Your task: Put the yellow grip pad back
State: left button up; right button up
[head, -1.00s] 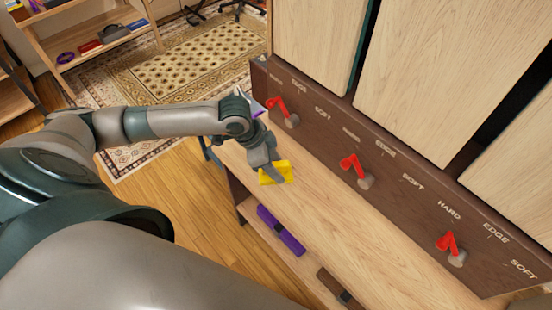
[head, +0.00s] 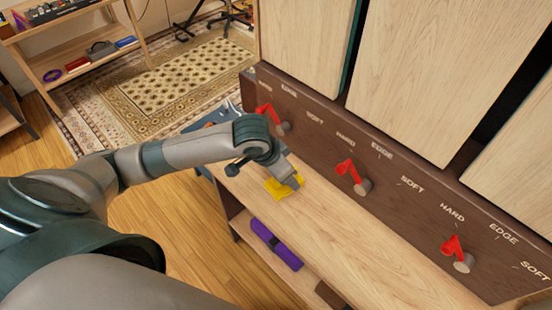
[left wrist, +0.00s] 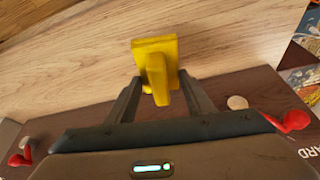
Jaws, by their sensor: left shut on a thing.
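The yellow grip pad (head: 283,189) is at the light wooden ledge, near the left end below the dark panel. In the left wrist view it is a yellow plate with a raised handle (left wrist: 158,77) pointing towards me. My left gripper (head: 290,180) is shut on this handle, and its dark fingers (left wrist: 162,90) lie on either side of it. The gripper partly hides the pad in the head view. I cannot tell whether the pad touches the ledge. My right gripper is not in view.
A dark brown panel with red levers (head: 346,170) and round knobs stands along the ledge (head: 340,220). Pale wooden panels (head: 420,70) rise above it. A purple object (head: 276,243) lies on the shelf below. Bare ledge extends to the right of the pad.

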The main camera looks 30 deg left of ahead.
pick_arm(q)
jog(key=shift+w+d+f+n+y+b, duration=0.1)
jog(key=shift+w+d+n+y+b, duration=0.35)
jog(key=shift+n, duration=0.35)
jog(key=shift+w+d+r+n+y+b, duration=0.1)
jog(key=shift+d+r+n+y+b, duration=0.15)
jog(key=shift+n, duration=0.3)
jog(key=shift+d+r+n+y+b, duration=0.15)
jog(key=shift+n+b, duration=0.2)
jog(key=shift+n, duration=0.2)
jog(key=shift+a+r+n, duration=0.1)
jog(key=shift+r+n, duration=0.1)
jog(key=shift+n, duration=0.4)
jog(key=shift+r, duration=0.1)
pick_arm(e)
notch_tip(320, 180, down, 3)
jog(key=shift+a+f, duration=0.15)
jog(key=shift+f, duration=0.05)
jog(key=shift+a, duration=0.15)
